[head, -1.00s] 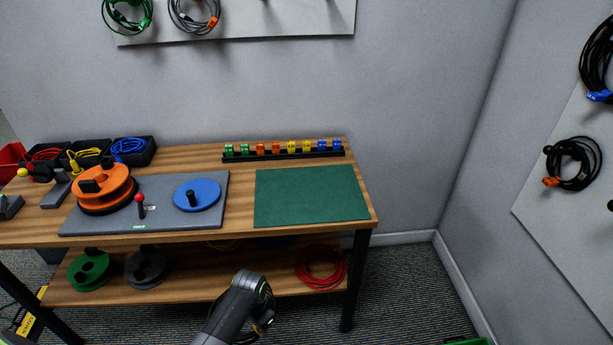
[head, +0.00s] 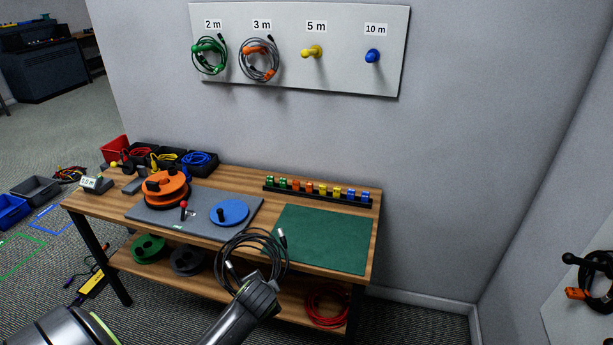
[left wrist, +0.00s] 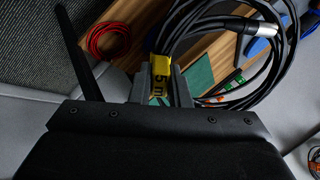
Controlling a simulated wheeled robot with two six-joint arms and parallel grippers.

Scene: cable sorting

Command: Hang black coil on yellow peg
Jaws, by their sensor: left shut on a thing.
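The black coil (head: 283,262) has silver-ended plugs and hangs in my left gripper (head: 257,283), in front of the bench's front edge in the head view. In the left wrist view, the left gripper (left wrist: 161,88) is shut on the coil (left wrist: 290,45) at its yellow "5 m" tag (left wrist: 158,90). The loop stands up above the fingers. The yellow peg (head: 312,52) is bare, under the "5 m" label on the wall board, well above and beyond the coil. My right gripper is not in view.
The blue peg (head: 372,56) is bare on the right. The bench (head: 375,235) holds reels, a green mat (head: 320,238) and a clip rack (head: 318,191).

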